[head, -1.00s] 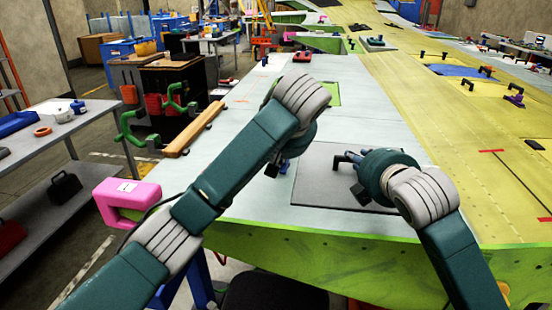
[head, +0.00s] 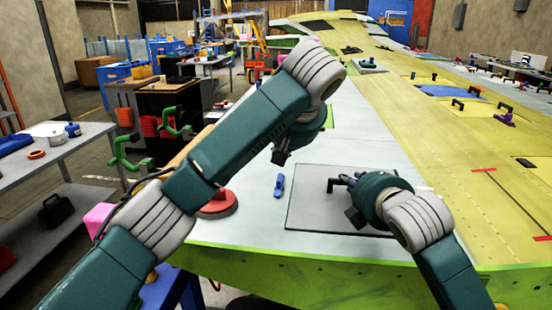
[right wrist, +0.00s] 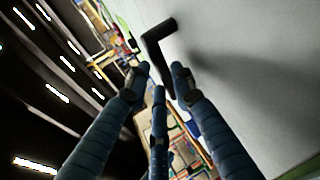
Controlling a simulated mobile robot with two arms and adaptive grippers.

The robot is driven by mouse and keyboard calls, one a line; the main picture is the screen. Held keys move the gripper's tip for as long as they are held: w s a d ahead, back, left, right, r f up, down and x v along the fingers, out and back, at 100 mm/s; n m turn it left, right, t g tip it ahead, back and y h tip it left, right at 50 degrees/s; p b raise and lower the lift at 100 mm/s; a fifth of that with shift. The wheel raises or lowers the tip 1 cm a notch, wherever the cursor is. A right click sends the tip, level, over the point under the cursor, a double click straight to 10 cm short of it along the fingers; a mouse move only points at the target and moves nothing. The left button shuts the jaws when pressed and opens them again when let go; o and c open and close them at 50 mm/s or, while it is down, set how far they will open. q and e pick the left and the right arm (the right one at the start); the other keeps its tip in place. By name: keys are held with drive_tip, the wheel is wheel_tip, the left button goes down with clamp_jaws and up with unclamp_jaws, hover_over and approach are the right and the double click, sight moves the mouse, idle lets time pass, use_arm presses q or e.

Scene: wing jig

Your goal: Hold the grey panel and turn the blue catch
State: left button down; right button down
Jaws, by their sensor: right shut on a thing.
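The grey panel (head: 308,212) lies flat on the pale wing skin near the front edge, with a black handle (head: 333,184) on it. My right gripper (head: 345,187) is at this handle. In the right wrist view the black handle (right wrist: 158,38) runs in between the fingers of my right gripper (right wrist: 163,85), which are shut on it. The blue catch (head: 279,185) sits on the wing skin just left of the panel. My left gripper (head: 280,157) hangs above and beyond the catch, apart from it. Its fingers are small and dark, so their opening cannot be told.
A red round object (head: 218,203) is on the wing beside my left forearm. Green clamps (head: 128,155) and a pink block (head: 97,218) are at the left edge. A grey shelf table (head: 60,165) stands farther left. Several handles (head: 458,104) stand on the yellow skin at right.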

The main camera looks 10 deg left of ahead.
drive_tip(key=shift+d+f, duration=0.1)
drive_tip(key=shift+f, duration=0.2)
drive_tip(key=c, duration=1.4)
unclamp_jaws()
drive_tip(key=shift+w, duration=0.1)
drive_tip(key=shift+r, duration=0.1)
